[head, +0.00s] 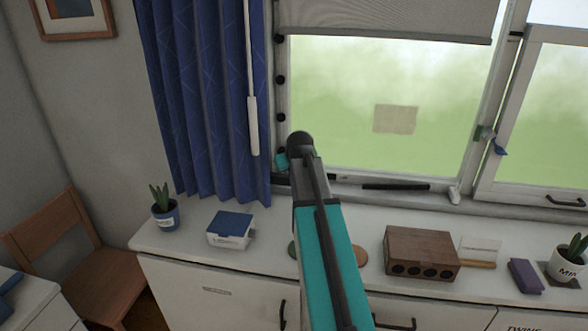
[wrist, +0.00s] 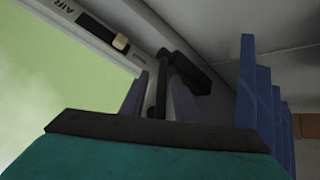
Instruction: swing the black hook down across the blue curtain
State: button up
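The blue curtain (head: 205,100) hangs in folds at the left of the window. Its blue folds also show at the right of the wrist view (wrist: 262,100). In the wrist view, the black hook (wrist: 188,72) has a dark block at its upper end and a narrow stem running down. My gripper (wrist: 160,82) has its two grey-purple fingers apart, one on each side of that stem. I cannot tell whether they touch it. In the head view my teal arm reaches toward the curtain's right edge and hides the gripper's fingers and most of what lies there.
A white wand (head: 253,125) hangs beside the curtain. Below the window, a white counter (head: 180,240) carries a potted plant (head: 165,212), a blue-lidded box (head: 231,229) and a brown wooden box (head: 421,253). A wooden chair (head: 75,245) stands at the left.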

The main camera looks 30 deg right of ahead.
jog(key=shift+s, duration=0.1)
jog(key=shift+v, duration=0.85)
jog(key=b+v, duration=0.2)
jog(key=v, duration=1)
jog(key=shift+a+r, duration=0.1)
